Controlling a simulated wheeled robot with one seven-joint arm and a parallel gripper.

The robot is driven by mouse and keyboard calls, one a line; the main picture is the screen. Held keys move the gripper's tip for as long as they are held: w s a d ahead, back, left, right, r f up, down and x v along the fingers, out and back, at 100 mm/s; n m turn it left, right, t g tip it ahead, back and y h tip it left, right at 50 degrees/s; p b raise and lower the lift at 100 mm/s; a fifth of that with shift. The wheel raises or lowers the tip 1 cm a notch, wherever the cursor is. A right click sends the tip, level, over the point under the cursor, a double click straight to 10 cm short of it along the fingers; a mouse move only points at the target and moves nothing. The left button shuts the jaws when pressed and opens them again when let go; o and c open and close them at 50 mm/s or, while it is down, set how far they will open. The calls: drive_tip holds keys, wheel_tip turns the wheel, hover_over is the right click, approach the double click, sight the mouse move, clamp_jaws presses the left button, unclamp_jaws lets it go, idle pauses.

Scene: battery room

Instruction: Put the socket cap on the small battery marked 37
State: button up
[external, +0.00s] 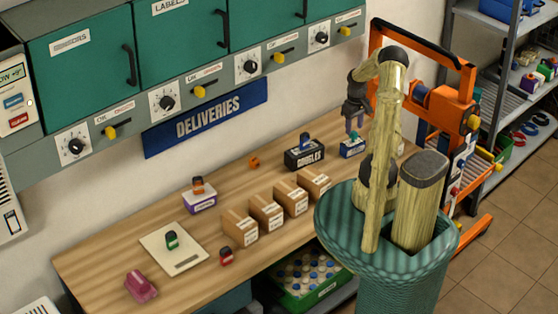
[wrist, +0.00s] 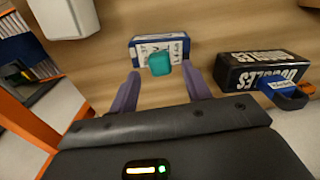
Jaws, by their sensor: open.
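A small blue battery-like block (external: 352,149) with a white label stands on the bench near its far right end. It also shows in the wrist view (wrist: 143,47), where the label's marking is hard to read and might include 37. A teal cap-like piece (external: 355,137) appears on or just above the block; in the wrist view the teal piece (wrist: 160,64) hides part of the label. My gripper (external: 354,128) is above it, pointing down. In the wrist view my gripper (wrist: 160,82) is open, its purple fingers on either side of the teal piece, with gaps showing.
A black GOGGLES box (external: 304,158) with a blue piece on top stands left of the block. Several cardboard boxes (external: 266,213) line the bench front. A purple-white box (external: 199,204), a pale board (external: 160,254) and small coloured pieces are farther left. An orange frame (external: 425,105) stands right.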

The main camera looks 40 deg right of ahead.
sight(354, 132)
wheel_tip(354, 132, up, 8)
drive_tip(key=b, duration=0.2)
drive_tip(key=shift+r, duration=0.15)
